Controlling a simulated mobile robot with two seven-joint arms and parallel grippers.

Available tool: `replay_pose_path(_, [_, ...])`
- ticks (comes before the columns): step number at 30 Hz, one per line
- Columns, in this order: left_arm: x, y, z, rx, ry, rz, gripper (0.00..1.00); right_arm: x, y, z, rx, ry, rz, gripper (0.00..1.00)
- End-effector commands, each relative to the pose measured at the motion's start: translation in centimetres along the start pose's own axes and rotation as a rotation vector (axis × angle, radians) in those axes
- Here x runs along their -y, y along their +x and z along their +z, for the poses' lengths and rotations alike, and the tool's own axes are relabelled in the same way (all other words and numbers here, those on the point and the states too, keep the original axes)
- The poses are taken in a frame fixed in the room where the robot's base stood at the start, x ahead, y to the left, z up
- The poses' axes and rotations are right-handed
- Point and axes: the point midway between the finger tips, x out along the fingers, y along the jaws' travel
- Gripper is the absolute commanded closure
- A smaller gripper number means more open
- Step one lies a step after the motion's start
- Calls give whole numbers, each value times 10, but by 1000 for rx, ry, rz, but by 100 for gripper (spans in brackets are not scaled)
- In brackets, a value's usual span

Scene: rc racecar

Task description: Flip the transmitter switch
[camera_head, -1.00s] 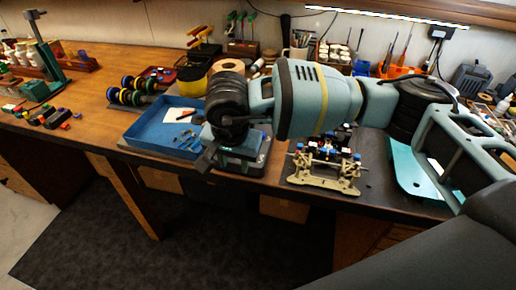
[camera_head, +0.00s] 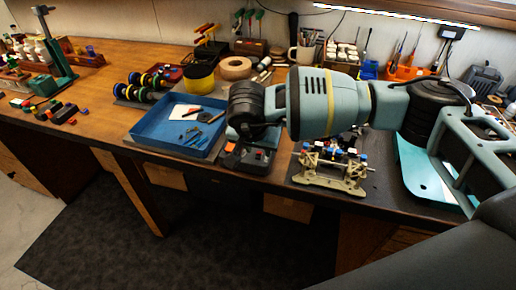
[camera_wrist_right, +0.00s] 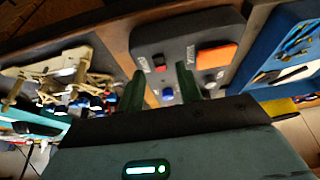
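The transmitter is a dark box (camera_head: 258,160) on the bench near the front edge, between the blue tray and the racecar. In the head view my right gripper's wrist partly covers it. In the right wrist view the transmitter (camera_wrist_right: 205,32) shows a small red switch (camera_wrist_right: 158,60), a larger orange-red button (camera_wrist_right: 217,60) and knobs. My right gripper (camera_wrist_right: 160,88) is open, with its two green fingers apart and pointing at the transmitter's face. The small red switch lies between the finger directions; I cannot tell whether a finger touches the box. My left gripper is not in view.
The blue tray (camera_head: 150,133) with small tools stands left of the transmitter. The beige racecar chassis (camera_head: 330,178) stands to the right. Wheels (camera_head: 137,86) and a yellow-black container (camera_head: 198,77) stand behind the tray. The floor in front of the bench is clear.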

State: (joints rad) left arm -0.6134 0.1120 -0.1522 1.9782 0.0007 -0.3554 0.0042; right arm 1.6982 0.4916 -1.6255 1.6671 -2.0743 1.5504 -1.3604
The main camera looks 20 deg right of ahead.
Motion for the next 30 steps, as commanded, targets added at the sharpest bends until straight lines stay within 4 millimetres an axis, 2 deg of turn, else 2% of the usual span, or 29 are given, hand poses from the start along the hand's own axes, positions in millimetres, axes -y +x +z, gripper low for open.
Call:
replay_pose_path(4, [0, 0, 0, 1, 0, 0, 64, 0, 8, 1, 1, -1, -1, 65])
replay_pose_path(12, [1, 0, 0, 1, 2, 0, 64, 0, 9, 1, 1, 0, -1, 65])
replay_pose_path(20, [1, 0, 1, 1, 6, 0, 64, 0, 9, 0, 1, 0, -1, 99])
replay_pose_path(26, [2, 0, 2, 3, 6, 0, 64, 0, 10, 0, 11, 1, 0, 100])
replay_pose_path(30, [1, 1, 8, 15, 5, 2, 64, 0, 12, -3, 89, 4, 3, 100])
